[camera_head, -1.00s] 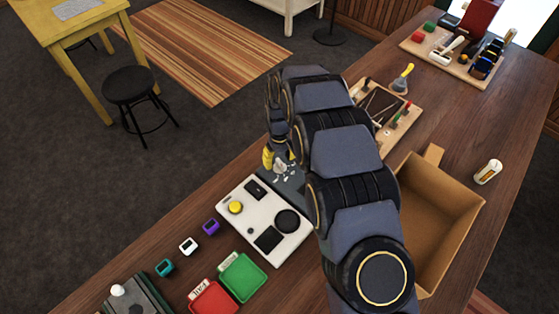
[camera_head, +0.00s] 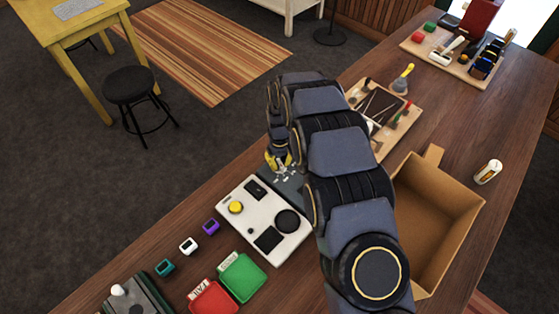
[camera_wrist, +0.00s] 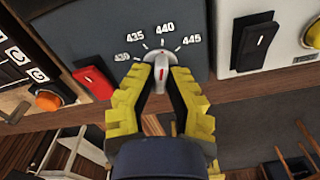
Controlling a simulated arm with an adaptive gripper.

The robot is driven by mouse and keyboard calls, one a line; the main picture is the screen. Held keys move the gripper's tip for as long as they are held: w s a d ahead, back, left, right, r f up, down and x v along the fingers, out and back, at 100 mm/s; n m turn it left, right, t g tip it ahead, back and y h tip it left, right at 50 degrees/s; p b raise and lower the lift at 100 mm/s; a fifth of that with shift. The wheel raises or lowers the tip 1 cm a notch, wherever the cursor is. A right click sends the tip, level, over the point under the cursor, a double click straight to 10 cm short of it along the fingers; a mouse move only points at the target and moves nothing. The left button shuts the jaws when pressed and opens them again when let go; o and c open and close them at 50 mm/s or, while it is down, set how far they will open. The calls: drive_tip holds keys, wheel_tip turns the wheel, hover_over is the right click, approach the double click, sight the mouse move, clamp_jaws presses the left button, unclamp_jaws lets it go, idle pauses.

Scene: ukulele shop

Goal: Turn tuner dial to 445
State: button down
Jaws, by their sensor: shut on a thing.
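The tuner is a dark grey panel (camera_wrist: 100,35) with white marks 430, 435, 440 and 445 in an arc. Its light grey dial (camera_wrist: 161,62) has a red line and sits below the marks. The red line runs nearly straight up, roughly toward the 440 tick. My gripper (camera_wrist: 162,76) has its yellow fingers closed on both sides of the dial. In the head view my gripper (camera_head: 279,162) is at the tuner's far end, and my arm covers much of the panel (camera_head: 290,183).
A red rocker switch (camera_wrist: 92,83) is left of the dial on the panel. A white device (camera_head: 262,235) with a yellow button (camera_head: 236,207) stands beside the tuner. A cardboard box (camera_head: 436,225), a green tray (camera_head: 242,277) and a red tray (camera_head: 213,299) are nearby.

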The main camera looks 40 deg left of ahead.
sight(280, 162)
drive_tip(key=shift+f, duration=0.1)
drive_tip(key=m, duration=0.4)
drive_tip(key=shift+d, duration=0.1)
drive_tip(key=shift+m, duration=1.9)
drive_tip(key=c, duration=1)
unclamp_jaws()
drive_tip(key=shift+c, duration=0.2)
wheel_tip(280, 162, up, 12)
